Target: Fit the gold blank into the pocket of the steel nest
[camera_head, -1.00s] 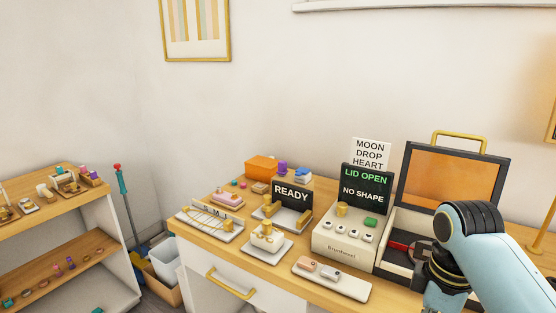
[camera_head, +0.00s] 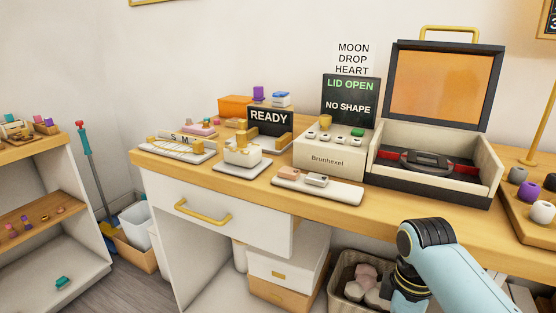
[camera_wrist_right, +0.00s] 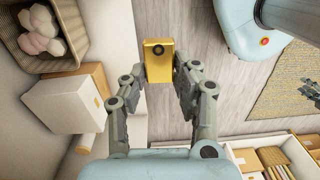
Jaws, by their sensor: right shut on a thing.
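In the right wrist view the gold blank (camera_wrist_right: 159,61), a flat rectangular piece with a dark round hole, is between the fingertips of my right gripper (camera_wrist_right: 160,78), which is shut on it. It is held above the floor. In the head view only my right arm shows, at the lower right; its fingers and the blank are out of frame. A dark grey piece, which looks like the steel nest (camera_head: 436,163), sits inside the open-lidded box. Its pocket is too small to make out. A grey jointed part at the wrist view's right edge may be my left gripper (camera_wrist_right: 310,88).
The box (camera_head: 428,190) has its lid raised. Beside it stand a console (camera_head: 336,157) reading LID OPEN, NO SHAPE, and a white tray (camera_head: 345,194) with small pieces. A rack of knobs (camera_head: 530,208) stands at right. A bin (camera_head: 350,268) is below the counter.

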